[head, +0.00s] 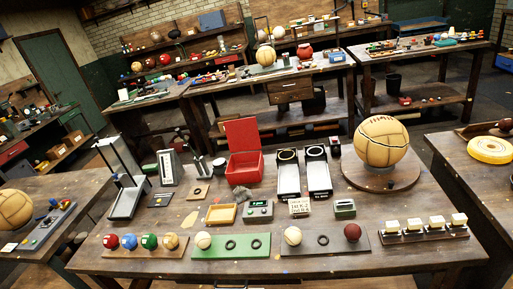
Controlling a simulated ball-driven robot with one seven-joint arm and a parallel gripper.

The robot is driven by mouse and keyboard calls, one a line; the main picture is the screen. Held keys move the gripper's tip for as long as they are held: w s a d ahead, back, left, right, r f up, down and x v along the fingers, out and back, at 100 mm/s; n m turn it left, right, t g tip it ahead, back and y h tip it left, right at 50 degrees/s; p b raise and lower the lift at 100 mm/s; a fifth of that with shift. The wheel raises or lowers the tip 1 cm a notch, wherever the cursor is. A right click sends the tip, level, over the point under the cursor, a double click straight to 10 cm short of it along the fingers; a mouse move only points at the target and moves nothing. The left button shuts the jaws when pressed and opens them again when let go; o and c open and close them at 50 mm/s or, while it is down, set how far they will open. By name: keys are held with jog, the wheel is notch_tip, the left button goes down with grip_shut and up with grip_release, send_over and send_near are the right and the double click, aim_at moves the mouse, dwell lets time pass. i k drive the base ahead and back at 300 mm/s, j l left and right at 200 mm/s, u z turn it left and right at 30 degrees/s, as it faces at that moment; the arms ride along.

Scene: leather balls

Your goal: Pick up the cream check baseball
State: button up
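Two small cream balls sit near the front edge of the wooden workbench (350,262). One cream ball (203,240) rests at the left end of a green board (233,252) with two dark rings. The other cream ball (293,236) rests at the left end of a dark brown board (307,247), with a ring and a dark red ball (352,232) to its right. Both are too small to tell which is the cream check baseball. Neither is visibly covered. My gripper is not in view.
A board at front left holds red, blue, green (149,241) and tan balls. Behind stand a red open box (245,160), two black-and-white trays (288,175), a green-screened device (259,210) and a large tan ball (382,141) on a round base.

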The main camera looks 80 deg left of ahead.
aim_at(293, 235)
jog(key=u, duration=1.85)
